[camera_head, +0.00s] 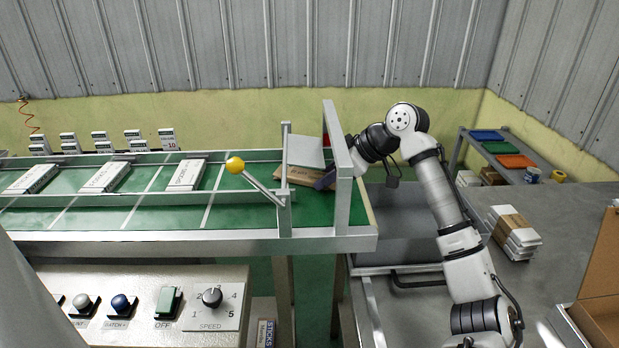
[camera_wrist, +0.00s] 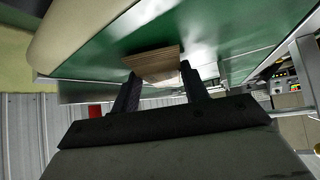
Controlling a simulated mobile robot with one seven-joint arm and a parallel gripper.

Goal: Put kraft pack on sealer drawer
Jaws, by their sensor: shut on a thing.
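The kraft pack (camera_head: 296,175) is a flat brown pack at the right end of the green conveyor, partly hidden by the grey frame and my gripper. My gripper (camera_head: 325,179) reaches in from the right behind the upright frame post and is shut on the pack. In the wrist view the pack (camera_wrist: 153,62) shows layered brown edges between the two dark fingers of my gripper (camera_wrist: 160,82), close against the green belt. A grey drawer-like tray (camera_head: 400,270) with a dark handle sits below, right of the conveyor end; I cannot tell whether it is the sealer drawer.
White packs (camera_head: 186,175) lie spaced along the green belt (camera_head: 235,215). A lever with a yellow knob (camera_head: 235,165) stands near the frame (camera_head: 340,165). A grey table (camera_head: 560,215) at right holds stacked packs (camera_head: 513,233) and an open cardboard box (camera_head: 600,285).

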